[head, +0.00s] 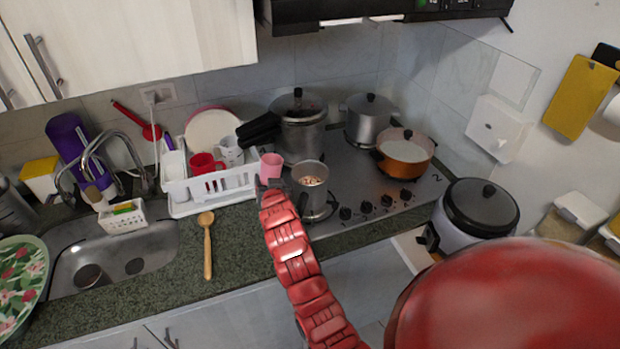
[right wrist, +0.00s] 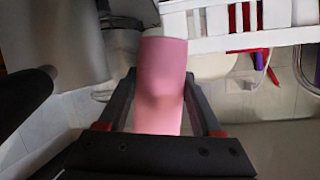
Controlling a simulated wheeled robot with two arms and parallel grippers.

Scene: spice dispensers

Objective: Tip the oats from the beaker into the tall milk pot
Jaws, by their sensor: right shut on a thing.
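The pink beaker (head: 271,165) is at the front left of the stove, beside the dish rack. My right gripper (head: 272,184) is shut on it; in the right wrist view the beaker (right wrist: 163,85) sits between the two fingers (right wrist: 160,100). I cannot see what is inside the beaker. The tall milk pot (head: 315,200), grey metal, stands upright on the stove's front left, just right of the gripper. Pale brown bits that look like oats (head: 311,182) show inside the pot. My left gripper is not in view.
A white dish rack (head: 215,190) with cups stands left of the beaker. A large lidded pot (head: 300,125), another lidded pot (head: 370,125) and an orange pan (head: 404,158) are on the stove. A wooden spoon (head: 207,245) lies on the counter. A rice cooker (head: 478,215) stands right.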

